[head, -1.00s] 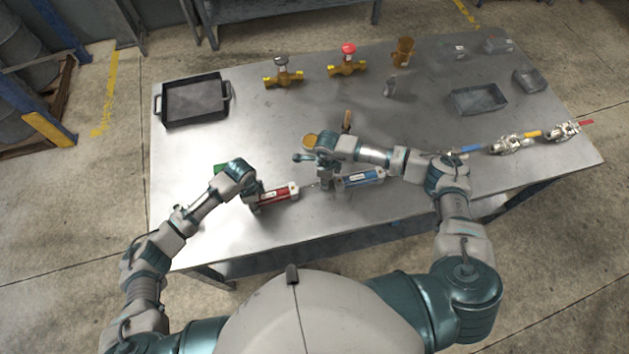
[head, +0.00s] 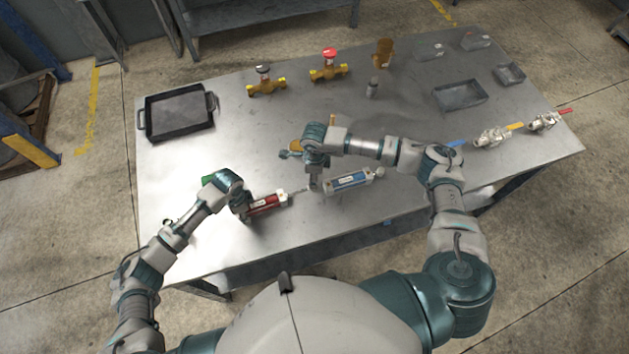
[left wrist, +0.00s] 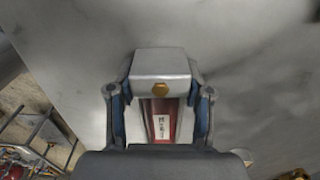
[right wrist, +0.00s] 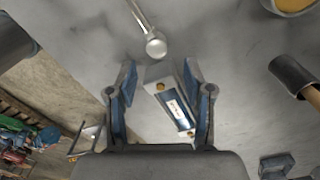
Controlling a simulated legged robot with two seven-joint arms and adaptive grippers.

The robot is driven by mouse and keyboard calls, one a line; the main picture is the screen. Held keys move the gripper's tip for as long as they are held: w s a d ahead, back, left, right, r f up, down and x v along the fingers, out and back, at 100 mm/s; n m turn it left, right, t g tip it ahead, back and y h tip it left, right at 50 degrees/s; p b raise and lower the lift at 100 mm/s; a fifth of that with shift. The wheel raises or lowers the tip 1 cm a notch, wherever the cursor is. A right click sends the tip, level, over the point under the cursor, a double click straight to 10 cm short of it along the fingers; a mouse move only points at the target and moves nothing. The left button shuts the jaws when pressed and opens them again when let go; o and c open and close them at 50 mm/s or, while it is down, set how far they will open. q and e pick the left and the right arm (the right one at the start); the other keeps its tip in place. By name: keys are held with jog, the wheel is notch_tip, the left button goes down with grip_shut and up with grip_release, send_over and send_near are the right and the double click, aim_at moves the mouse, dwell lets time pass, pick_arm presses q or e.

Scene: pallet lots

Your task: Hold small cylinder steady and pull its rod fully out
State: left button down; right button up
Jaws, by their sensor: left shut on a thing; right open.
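The small red cylinder (head: 267,204) lies near the table's front edge. My left gripper (head: 246,212) is shut on its body. In the left wrist view the red body (left wrist: 160,125) and its grey end block (left wrist: 160,75) sit between the fingers. Its thin rod (head: 300,190) points right; the rod's round end (right wrist: 156,45) shows in the right wrist view, ahead of the fingertips. My right gripper (right wrist: 160,80) is open, with nothing gripped, and hangs near that rod end. A blue cylinder (head: 348,181) lies just right of it and shows between the fingers (right wrist: 176,108), apparently below them.
A hammer (right wrist: 295,78) and a yellowish round thing (right wrist: 295,4) lie beyond the right gripper. A black tray (head: 180,112), two brass valves (head: 265,86) (head: 328,70), steel valves (head: 493,138) and grey trays (head: 460,95) stand farther off. The table's left middle is clear.

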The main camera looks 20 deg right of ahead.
notch_tip(320, 180, up, 7)
jog(key=shift+f, duration=0.15)
jog(key=shift+d, duration=0.1)
pick_arm(q)
jog(key=shift+c, duration=2)
grip_release()
jog(key=shift+r, duration=0.1)
